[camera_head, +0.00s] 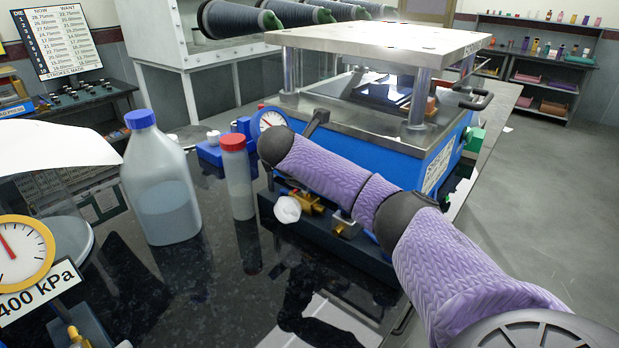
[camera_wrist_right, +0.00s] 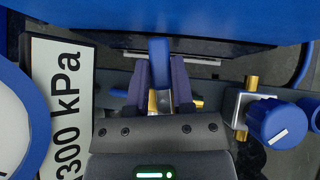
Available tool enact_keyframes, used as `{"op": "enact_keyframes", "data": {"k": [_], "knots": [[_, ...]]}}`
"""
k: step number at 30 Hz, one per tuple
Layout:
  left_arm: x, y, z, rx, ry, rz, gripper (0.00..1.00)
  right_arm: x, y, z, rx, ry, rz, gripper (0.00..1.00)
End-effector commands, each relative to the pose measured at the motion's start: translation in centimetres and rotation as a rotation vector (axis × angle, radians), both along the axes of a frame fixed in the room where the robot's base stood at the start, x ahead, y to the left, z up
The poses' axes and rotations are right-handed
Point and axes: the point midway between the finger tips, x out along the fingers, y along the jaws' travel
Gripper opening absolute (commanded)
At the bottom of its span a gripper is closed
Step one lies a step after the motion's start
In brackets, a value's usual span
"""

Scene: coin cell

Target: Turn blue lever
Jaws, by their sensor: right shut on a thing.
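The blue lever (camera_wrist_right: 159,50) is in the middle of the right wrist view, just in front of the large blue press body. My right gripper (camera_wrist_right: 161,70) has its two dark fingers closed on either side of the lever. A brass fitting (camera_wrist_right: 160,101) shows below it between the fingers. In the head view my purple-sleeved right arm reaches from the lower right to the front of the press; the gripper and the held lever cannot be made out there. My left gripper is in neither view.
A blue knob (camera_wrist_right: 278,123) on a brass valve sits right of my right gripper. A 300 kPa label (camera_wrist_right: 62,110) is at its left. The blue press (camera_head: 375,125) stands behind my arm. A bottle (camera_head: 160,185) and a red-capped tube (camera_head: 237,180) stand left on the dark bench.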

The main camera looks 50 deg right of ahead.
Motion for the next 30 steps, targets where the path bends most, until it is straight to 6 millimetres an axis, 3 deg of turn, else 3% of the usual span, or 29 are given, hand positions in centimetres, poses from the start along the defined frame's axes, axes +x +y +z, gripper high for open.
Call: {"op": "enact_keyframes", "data": {"k": [12,29,30], "knots": [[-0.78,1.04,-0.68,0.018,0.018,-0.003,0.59,-0.46,-0.04,-0.11,0.002,0.002,-0.180,0.00],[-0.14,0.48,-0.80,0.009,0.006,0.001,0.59,-0.57,-0.07,-0.11,0.002,0.003,-0.209,0.00],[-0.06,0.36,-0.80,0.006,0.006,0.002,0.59,-0.57,-0.07,-0.11,0.002,0.003,-0.209,0.32]]}}
